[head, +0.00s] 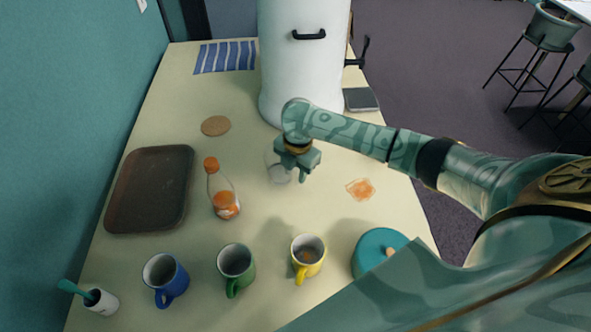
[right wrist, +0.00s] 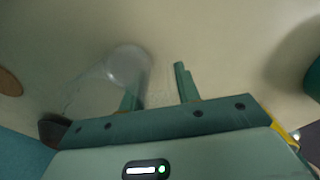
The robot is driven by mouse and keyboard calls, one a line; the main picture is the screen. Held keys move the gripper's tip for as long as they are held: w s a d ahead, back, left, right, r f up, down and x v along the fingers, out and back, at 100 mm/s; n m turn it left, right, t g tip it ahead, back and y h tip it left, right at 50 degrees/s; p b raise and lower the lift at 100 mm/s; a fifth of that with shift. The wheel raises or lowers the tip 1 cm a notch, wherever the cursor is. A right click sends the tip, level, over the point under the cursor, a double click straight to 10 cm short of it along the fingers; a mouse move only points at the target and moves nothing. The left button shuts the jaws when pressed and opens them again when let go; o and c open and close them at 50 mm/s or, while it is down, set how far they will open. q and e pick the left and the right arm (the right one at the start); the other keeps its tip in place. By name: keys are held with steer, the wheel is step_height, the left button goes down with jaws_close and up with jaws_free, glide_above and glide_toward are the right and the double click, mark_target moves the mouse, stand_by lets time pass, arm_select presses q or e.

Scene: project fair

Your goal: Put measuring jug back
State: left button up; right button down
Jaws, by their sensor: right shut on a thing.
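The clear measuring jug (head: 279,174) is at the middle of the table, partly hidden behind my right gripper (head: 296,168). In the right wrist view the see-through jug (right wrist: 112,80) shows at the left finger, with its round end turned toward the upper right. My right gripper (right wrist: 158,92) is shut on the jug, though the exact grip is hard to see. I cannot tell whether the jug touches the table. My left gripper is not in view.
A large white urn (head: 300,75) stands behind the gripper. A bottle (head: 224,198), dark tray (head: 118,196) and cork coaster (head: 216,126) lie left. Blue (head: 165,279), green (head: 236,268) and yellow (head: 308,257) mugs stand in front. An orange stain (head: 360,189) and teal pot (head: 372,251) lie right.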

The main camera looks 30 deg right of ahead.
steer(key=c, duration=1)
jaws_free()
steer(key=shift+f, duration=0.1)
steer(key=r+p, duration=0.1)
steer(key=r, duration=0.2)
steer(key=r+p, duration=0.1)
steer(key=r, duration=0.3)
steer(key=r+p, duration=0.2)
steer(key=r, duration=0.2)
steer(key=shift+s+d+r, duration=0.1)
steer(key=shift+s, duration=0.25)
steer(key=shift+r, duration=0.55)
